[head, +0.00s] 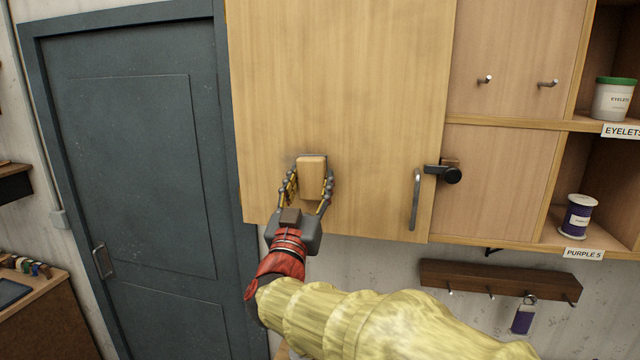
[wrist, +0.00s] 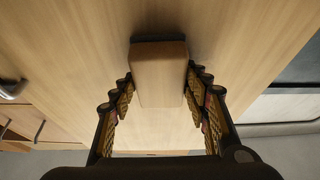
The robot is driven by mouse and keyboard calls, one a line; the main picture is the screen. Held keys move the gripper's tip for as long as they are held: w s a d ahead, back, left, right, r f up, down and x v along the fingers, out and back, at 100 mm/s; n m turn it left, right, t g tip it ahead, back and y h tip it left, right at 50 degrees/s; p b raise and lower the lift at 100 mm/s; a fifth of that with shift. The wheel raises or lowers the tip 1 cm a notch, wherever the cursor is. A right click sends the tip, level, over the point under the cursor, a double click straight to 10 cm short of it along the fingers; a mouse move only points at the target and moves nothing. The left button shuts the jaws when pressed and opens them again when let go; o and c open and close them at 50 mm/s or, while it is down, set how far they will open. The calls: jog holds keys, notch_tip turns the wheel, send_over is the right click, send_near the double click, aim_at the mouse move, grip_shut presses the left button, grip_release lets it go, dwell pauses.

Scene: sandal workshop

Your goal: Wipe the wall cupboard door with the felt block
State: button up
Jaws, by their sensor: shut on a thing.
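The wall cupboard door (head: 345,90) is a broad pale wooden panel in the middle of the head view, with a vertical metal handle (head: 415,200) at its lower right. My gripper (head: 311,180) is in front of the lower left part of the door, shut on the felt block (head: 312,170). The block is light wood. In the wrist view it stands between my fingers (wrist: 160,88), with a dark felt layer (wrist: 158,40) at its far end, against or very near the door (wrist: 70,50). I cannot tell whether the felt touches.
A black latch (head: 445,173) sits right of the door handle. Further right are hooks, a jar (head: 614,98) and a purple spool (head: 577,217) on shelves. A dark hook rail (head: 500,280) hangs below. A grey door (head: 130,160) stands left.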

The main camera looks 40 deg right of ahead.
aim_at(322, 169)
jog(key=shift+w+a+b, duration=0.15)
jog(key=shift+w+a, duration=0.65)
jog(key=shift+w, duration=0.25)
jog(key=shift+w+a+b, duration=0.1)
jog(key=shift+w+a, duration=0.75)
jog(key=shift+w, duration=0.2)
jog(key=shift+w+a+b, duration=0.15)
jog(key=shift+w+a, duration=0.65)
jog(key=shift+w, duration=0.25)
jog(key=shift+r+p, duration=0.85)
jog(key=shift+r, duration=0.7)
jog(key=shift+s+d+f, duration=0.1)
jog(key=shift+s+d, duration=0.15)
jog(key=shift+s, duration=0.05)
jog(key=shift+s+d+b, duration=0.75)
jog(key=shift+s+d, duration=0.25)
jog(key=shift+s, duration=0.3)
jog(key=shift+s+d+b, duration=0.7)
jog(key=shift+s+d, duration=0.35)
jog(key=shift+s, duration=0.25)
jog(key=shift+s+d+b, duration=0.75)
jog(key=shift+s+d, duration=0.25)
jog(key=shift+s, duration=0.3)
jog(key=shift+w+a, duration=0.1)
